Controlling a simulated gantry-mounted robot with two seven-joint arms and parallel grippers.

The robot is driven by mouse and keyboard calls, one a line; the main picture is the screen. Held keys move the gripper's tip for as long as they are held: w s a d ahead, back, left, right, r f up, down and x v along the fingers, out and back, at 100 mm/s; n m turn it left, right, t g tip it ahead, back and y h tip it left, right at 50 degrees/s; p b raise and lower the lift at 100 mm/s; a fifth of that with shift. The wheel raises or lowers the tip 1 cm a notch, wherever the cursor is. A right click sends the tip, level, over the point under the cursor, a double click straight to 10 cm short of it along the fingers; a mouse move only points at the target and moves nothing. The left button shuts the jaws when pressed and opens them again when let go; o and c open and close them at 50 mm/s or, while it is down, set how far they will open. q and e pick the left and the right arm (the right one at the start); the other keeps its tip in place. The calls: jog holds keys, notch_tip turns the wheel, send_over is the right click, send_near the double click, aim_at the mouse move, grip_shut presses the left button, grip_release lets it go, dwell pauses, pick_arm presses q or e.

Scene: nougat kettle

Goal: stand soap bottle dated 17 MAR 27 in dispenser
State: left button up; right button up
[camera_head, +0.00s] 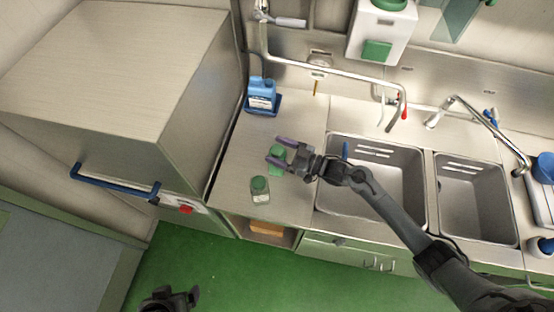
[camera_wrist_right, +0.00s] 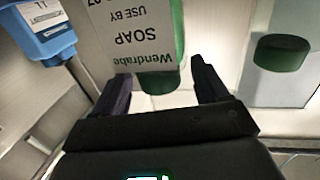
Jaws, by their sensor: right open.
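My right gripper (camera_head: 277,151) is open, with its fingers on either side of a green soap bottle (camera_head: 278,157) on the counter. In the right wrist view this bottle (camera_wrist_right: 135,35) shows upside down between the open fingers (camera_wrist_right: 162,80). Its white label reads "Wendrabe SOAP USE BY"; the date is mostly cut off at the top edge. A second green-capped bottle with a pale label (camera_head: 260,190) stands nearer the counter's front edge. A white wall unit with green parts (camera_head: 381,30), possibly the dispenser, is at the back. My left gripper (camera_head: 170,300) is at the bottom edge, its opening unclear.
A blue labelled container (camera_head: 262,91) stands in a blue holder (camera_head: 278,107) at the counter's back left. Two sinks (camera_head: 374,190) with taps lie to the right. A large metal cabinet (camera_head: 125,75) bounds the counter on the left. Bare counter lies left of the gripper.

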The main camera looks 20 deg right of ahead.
jog(key=shift+w+a, duration=0.25)
grip_shut()
dwell(0.3)
